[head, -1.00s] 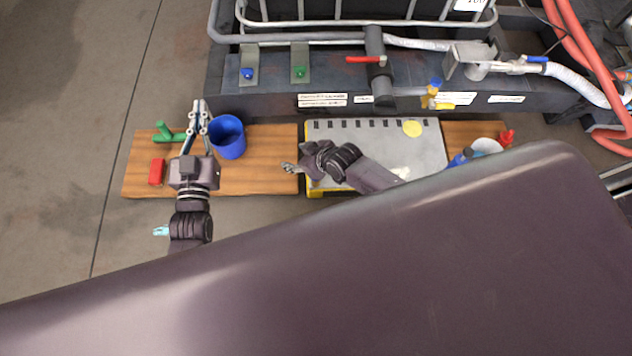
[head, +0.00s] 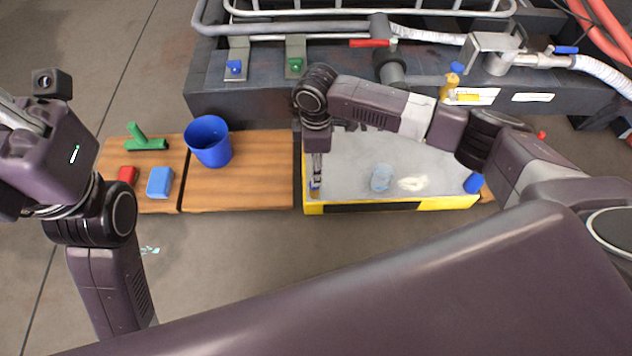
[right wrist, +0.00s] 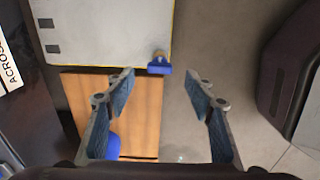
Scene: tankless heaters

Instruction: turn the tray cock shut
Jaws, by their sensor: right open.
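The tray (head: 345,165) is a grey panel with a yellow front edge, lying on the wooden boards. A small brass cock with a blue handle (right wrist: 160,66) sits at the tray's edge in the right wrist view. Blue also shows at the tray's front left corner (head: 314,186) in the head view, partly hidden by my right gripper. My right gripper (right wrist: 160,82) is open and empty, with the cock seen between its fingertips and apart from both fingers. My left gripper (head: 22,120) is raised at the left picture edge, partly cut off; its fingers cannot be made out.
Behind, the dark base carries blue (head: 234,67) and green (head: 295,65) knobs and a red lever (head: 370,43).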

